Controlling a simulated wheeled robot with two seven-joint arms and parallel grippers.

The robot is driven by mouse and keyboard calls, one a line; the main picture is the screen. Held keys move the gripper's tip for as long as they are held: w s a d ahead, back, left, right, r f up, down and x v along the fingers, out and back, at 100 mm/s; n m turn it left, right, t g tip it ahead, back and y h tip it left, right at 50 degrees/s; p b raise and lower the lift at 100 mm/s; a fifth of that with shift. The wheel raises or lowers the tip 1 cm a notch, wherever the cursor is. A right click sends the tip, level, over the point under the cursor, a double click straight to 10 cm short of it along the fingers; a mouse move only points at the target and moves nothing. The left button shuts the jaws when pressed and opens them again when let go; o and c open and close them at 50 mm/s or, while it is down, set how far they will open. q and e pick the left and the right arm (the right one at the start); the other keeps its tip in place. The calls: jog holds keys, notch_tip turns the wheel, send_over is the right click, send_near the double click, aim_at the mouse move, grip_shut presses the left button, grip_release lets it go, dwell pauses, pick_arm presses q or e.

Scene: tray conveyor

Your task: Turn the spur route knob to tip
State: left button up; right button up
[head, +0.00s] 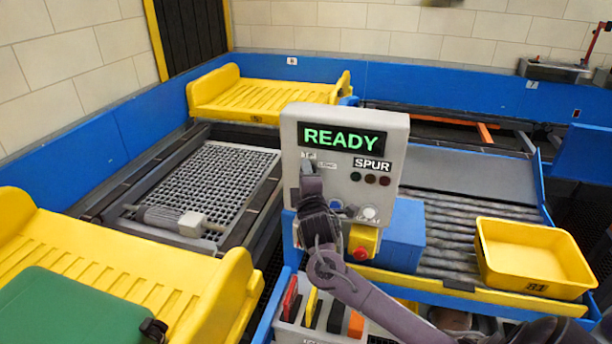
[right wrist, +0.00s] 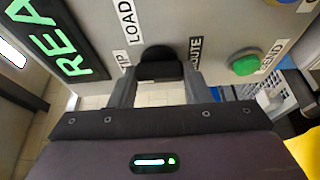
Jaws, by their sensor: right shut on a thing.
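The grey control panel (head: 400,130) stands in the middle of the head view, with a green READY display (head: 344,139) and a SPUR label (head: 373,167). My right gripper (head: 309,172) is at the panel's left side and hides the knob there. In the right wrist view the dark route knob (right wrist: 160,64) sits between the two fingers of my right gripper (right wrist: 160,82), which is shut on it. The TIP label (right wrist: 123,59), LOAD label (right wrist: 128,21) and ROUTE label (right wrist: 195,58) surround the knob. I cannot tell where the knob points. My left gripper is not in view.
A green button (right wrist: 244,65) with a SEND label is beside the knob. A red button on a yellow box (head: 363,243) is below the panel. A yellow bin (head: 535,250) rests on the rollers at right. Yellow tippers (head: 110,275) and a grey grid (head: 215,180) lie left.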

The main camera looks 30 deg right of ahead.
jog(key=shift+f, duration=0.1)
dwell(0.5)
jog(key=o, duration=1)
jog(key=shift+s+a, duration=0.1)
jog(key=b+v, duration=0.3)
jog(key=v, duration=0.4)
jog(key=shift+s+a, duration=0.1)
jog(key=shift+s, duration=0.2)
